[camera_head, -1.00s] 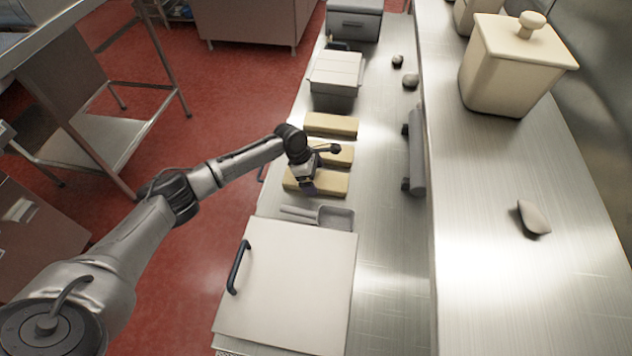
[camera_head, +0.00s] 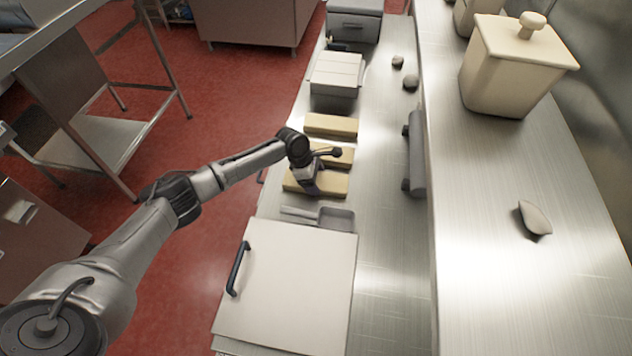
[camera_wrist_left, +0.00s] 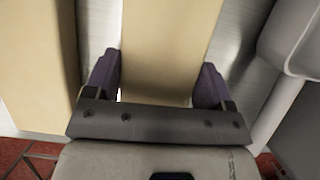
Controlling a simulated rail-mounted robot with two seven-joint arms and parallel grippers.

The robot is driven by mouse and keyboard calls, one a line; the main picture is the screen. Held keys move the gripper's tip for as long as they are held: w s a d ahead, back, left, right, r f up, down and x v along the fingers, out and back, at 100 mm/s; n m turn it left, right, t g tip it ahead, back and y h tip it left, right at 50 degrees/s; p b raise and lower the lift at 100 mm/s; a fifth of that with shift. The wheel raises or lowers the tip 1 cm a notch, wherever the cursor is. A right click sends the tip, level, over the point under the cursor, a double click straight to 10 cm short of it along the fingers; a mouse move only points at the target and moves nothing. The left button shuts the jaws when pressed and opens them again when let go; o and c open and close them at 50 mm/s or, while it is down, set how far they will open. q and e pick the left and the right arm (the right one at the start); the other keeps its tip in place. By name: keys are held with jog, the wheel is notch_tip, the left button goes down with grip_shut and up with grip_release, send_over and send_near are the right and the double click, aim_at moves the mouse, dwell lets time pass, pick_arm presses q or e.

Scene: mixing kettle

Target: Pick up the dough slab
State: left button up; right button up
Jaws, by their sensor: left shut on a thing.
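Several pale yellow dough slabs lie in a row on the steel counter. My left gripper (camera_head: 309,185) is down at the nearest dough slab (camera_head: 332,184), and in the left wrist view its two purple-padded fingers (camera_wrist_left: 157,85) sit on either side of that slab (camera_wrist_left: 170,45), shut on it. The slab appears to rest at counter level. A middle slab (camera_head: 345,156) is partly hidden behind the wrist, and a far slab (camera_head: 331,125) lies clear. My right gripper is not in view.
A grey scoop (camera_head: 335,218) lies just in front of the held slab, and a large white lidded box (camera_head: 290,285) is nearer. A grey roller (camera_head: 417,150) lies along the raised shelf (camera_head: 480,250). A white-topped container (camera_head: 336,72) stands behind the slabs.

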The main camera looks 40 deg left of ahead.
pick_arm(q)
jog(key=shift+c, duration=0.5)
jog(key=shift+r, duration=0.1)
